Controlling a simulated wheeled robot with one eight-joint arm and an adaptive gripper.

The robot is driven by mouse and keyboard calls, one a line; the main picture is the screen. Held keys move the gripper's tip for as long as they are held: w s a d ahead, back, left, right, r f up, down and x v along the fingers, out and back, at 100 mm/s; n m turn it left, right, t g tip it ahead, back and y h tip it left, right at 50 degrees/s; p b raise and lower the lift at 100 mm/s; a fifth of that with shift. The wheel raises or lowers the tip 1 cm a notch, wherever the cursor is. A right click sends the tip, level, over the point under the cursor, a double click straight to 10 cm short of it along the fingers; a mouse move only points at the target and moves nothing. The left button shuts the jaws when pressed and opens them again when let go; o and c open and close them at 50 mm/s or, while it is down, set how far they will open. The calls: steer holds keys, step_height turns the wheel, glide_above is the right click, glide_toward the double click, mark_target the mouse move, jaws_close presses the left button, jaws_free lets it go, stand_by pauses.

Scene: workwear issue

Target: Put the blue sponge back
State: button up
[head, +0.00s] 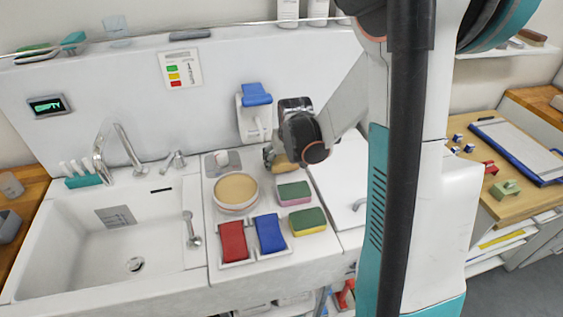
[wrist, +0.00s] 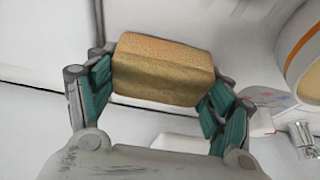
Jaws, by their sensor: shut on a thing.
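My gripper (wrist: 163,88) is shut on a tan block, which looks like a sponge (wrist: 160,70), held between the teal finger pads. In the head view my gripper (head: 280,158) is above the back of the counter, behind two green-topped sponges. One sponge has a pink lower part (head: 294,201); the other has a yellow lower part (head: 309,229). I see no clearly blue sponge; only tan faces of the held block show. A blue pad (head: 270,233) lies beside a red pad (head: 233,241) in a white tray at the counter front.
A white bowl with a tan round top (head: 236,188) stands left of the sponges; its rim shows in the wrist view (wrist: 305,55). A sink (head: 110,235) is at the left. A blue item (head: 256,94) is on a wall holder. The white surface at right looks bare.

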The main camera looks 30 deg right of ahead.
mark_target(295, 189)
steer(key=shift+w+f, duration=0.1)
steer(key=shift+f, duration=0.65)
steer(key=shift+r, duration=0.15)
steer(key=o, duration=1.3)
steer(key=shift+f, duration=0.2)
steer(key=shift+r, duration=0.1)
steer(key=shift+r, duration=0.2)
steer(key=s+r, duration=0.1)
steer(key=s+r+p, duration=0.1)
steer(key=shift+s+a+r, duration=0.35)
steer(key=shift+r, duration=0.05)
steer(key=s+a, duration=0.1)
steer(key=s, duration=0.2)
steer(key=s+a+p, duration=0.1)
steer(key=s, duration=0.2)
steer(key=s+p, duration=0.1)
steer(key=s, duration=0.3)
steer(key=shift+s+a+f, duration=0.1)
steer(key=shift+a+f, duration=0.05)
steer(key=shift+a, duration=0.25)
